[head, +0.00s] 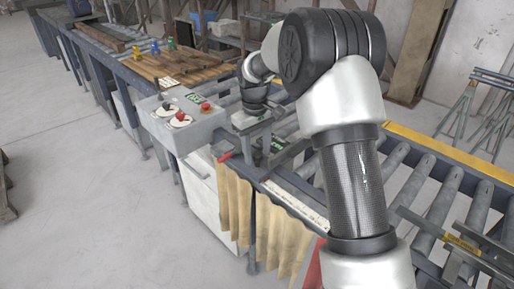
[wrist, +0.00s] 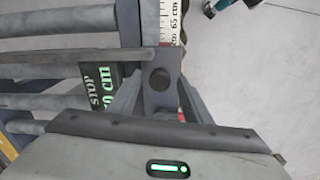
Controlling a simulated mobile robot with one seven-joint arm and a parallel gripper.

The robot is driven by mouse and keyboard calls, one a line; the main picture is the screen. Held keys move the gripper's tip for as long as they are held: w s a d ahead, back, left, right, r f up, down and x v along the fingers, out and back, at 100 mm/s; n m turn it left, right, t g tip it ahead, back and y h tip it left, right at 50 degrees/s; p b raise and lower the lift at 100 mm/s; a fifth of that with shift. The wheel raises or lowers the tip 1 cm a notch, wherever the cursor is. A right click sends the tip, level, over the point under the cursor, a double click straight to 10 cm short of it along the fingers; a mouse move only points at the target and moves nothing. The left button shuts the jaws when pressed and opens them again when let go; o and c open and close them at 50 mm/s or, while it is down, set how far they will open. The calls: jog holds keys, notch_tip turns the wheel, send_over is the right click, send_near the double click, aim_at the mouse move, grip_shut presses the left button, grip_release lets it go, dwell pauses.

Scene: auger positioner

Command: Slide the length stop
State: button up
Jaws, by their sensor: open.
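The length stop (wrist: 160,62) is a grey metal bracket with a dark round knob (wrist: 159,78), seen in the wrist view just ahead of my gripper. A measuring scale (wrist: 172,22) with a "65 cm" mark runs up from the stop. My gripper (wrist: 157,98) is open, with one finger on each side of the bracket, near the knob; I cannot tell whether they touch it. In the head view, the stop is mostly hidden beneath my gripper.
A control box (head: 182,122) with a red button stands left of my gripper. Rollers (head: 440,205) lie to the right, and tan strip curtains (head: 236,205) hang below the scale's edge (head: 295,203). Planks and small coloured items lie on the far bench (head: 165,66).

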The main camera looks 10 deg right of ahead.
notch_tip(320, 180, up, 18)
jog(key=shift+s+a+f+p, duration=0.2)
jog(key=shift+a+f+p, duration=0.05)
jog(key=shift+a+p, duration=0.15)
jog(key=s+d+r+m+t, duration=0.2)
jog(key=s+r, duration=0.2)
jog(key=s, duration=0.5)
jog(key=s+d+r+m+t, duration=0.1)
jog(key=s+d+r, duration=0.25)
jog(key=s, duration=0.45)
jog(key=s+f+m+t, duration=0.1)
jog(key=s+f, duration=0.2)
jog(key=s, duration=0.4)
jog(key=s+d+f+m+t+p, duration=0.1)
jog(key=s+f, duration=0.2)
jog(key=s, duration=0.4)
jog(key=shift+s+d+m, duration=0.2)
jog(key=shift+d+m, duration=0.05)
jog(key=shift+m, duration=0.15)
